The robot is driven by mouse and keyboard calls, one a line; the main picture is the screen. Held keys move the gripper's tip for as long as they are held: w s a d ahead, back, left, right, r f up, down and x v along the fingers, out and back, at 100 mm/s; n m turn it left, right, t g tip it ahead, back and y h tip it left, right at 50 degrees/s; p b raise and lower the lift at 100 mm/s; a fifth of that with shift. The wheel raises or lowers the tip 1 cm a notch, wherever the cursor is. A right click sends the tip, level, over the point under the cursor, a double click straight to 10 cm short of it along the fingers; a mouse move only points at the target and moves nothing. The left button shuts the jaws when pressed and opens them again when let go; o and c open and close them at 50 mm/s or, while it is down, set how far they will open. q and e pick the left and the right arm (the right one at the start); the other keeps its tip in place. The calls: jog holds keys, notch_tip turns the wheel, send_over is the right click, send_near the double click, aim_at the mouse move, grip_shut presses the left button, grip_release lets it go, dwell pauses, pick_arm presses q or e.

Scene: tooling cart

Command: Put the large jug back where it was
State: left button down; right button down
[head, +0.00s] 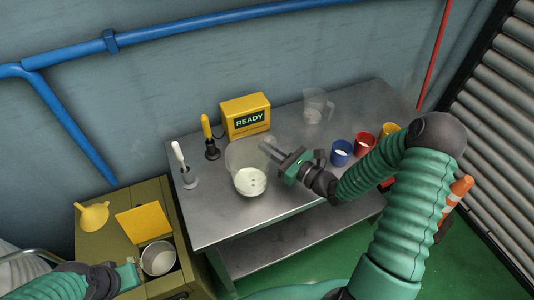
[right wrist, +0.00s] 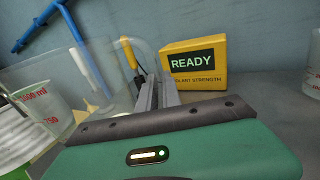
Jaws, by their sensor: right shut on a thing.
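The large clear jug (head: 243,157) holds pale liquid at its bottom and is over the left part of the steel cart top. I cannot tell whether its base touches the cart. My right gripper (head: 268,147) reaches in from the right and is shut on the jug's handle side. In the right wrist view the fingers (right wrist: 158,93) are close together beside the jug (right wrist: 88,75), whose red volume marks show at the left. My left gripper (head: 135,268) is at the lower left beside a metal pot; its fingers are too unclear to judge.
On the steel cart (head: 215,225) stand a yellow READY box (head: 245,116), a yellow-handled tool (head: 209,138), a white-handled tool (head: 182,166), a smaller clear jug (head: 316,107) and blue (head: 341,152), red (head: 365,143) and yellow cups (head: 389,130). An olive cabinet (head: 95,255) holds a funnel (head: 93,215) and the pot (head: 158,259).

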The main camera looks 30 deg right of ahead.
jog(key=shift+w+d+f, duration=0.5)
jog(key=shift+w+d, duration=0.15)
jog(key=shift+d, duration=0.1)
notch_tip(320, 180, down, 2)
jog(key=shift+s+d+f+b, duration=0.1)
jog(key=shift+f+b, duration=0.15)
jog(key=shift+b, duration=0.2)
jog(key=shift+f, duration=0.25)
jog(key=shift+a+r, duration=0.1)
jog(key=shift+a, duration=0.4)
jog(key=c, duration=1.7)
grip_release()
jog(key=shift+d, duration=0.15)
jog(key=shift+o, duration=0.8)
jog(key=shift+d+f, duration=0.2)
